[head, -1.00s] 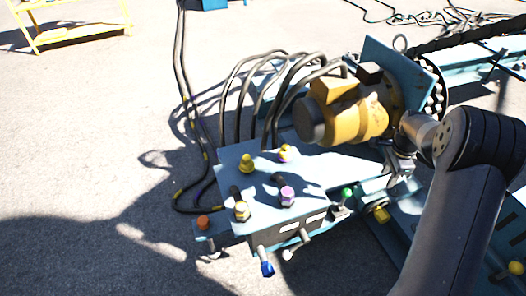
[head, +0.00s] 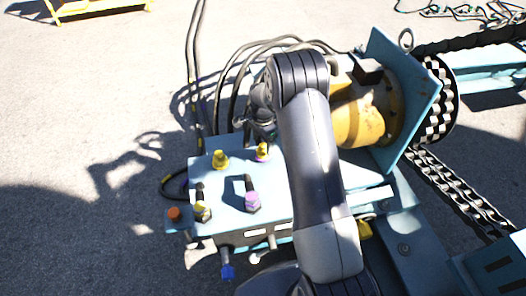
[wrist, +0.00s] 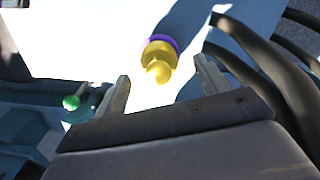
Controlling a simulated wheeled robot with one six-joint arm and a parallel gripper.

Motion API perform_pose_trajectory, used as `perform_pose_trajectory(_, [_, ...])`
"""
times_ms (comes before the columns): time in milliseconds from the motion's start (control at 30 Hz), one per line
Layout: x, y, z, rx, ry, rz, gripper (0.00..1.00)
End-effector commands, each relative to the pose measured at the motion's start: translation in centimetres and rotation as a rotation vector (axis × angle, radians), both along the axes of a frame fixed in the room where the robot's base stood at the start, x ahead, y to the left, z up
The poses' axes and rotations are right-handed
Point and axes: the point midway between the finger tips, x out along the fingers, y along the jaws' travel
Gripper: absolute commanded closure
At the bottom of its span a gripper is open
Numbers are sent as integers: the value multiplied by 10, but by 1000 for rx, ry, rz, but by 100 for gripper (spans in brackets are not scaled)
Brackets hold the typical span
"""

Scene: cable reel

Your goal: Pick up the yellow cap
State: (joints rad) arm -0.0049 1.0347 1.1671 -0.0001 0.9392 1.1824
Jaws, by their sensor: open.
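In the wrist view a yellow cap (wrist: 158,66) with a purple ring at its base stands on the pale blue plate, in front of my gripper (wrist: 163,79), between its two spread fingers. The fingers are open and empty, and I see no contact with the cap. In the head view this yellow cap (head: 263,150) is at the plate's far edge, just below my gripper (head: 260,130), whose fingers are hard to make out there. Other yellow caps stand on the plate at the left (head: 220,159) and near left (head: 203,211).
A purple cap (head: 252,201) stands on the blue plate (head: 222,192). An orange knob (head: 174,214) and a blue-tipped lever (head: 228,272) stick out at the near side. Black cables (head: 198,70) rise behind the plate. A yellow motor (head: 362,120) is at the right.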

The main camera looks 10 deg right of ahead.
Motion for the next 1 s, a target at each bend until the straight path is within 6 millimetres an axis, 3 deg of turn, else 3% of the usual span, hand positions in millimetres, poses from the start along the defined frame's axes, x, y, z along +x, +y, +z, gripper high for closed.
perform_pose_trajectory(167, [-2, -3, -29, 0, 2, -1, 30])
perform_pose_trajectory(433, [-1, -3, -31, 0, 0, -1, 31])
perform_pose_trajectory(1000, [-1, -3, -31, 0, 0, -1, 78])
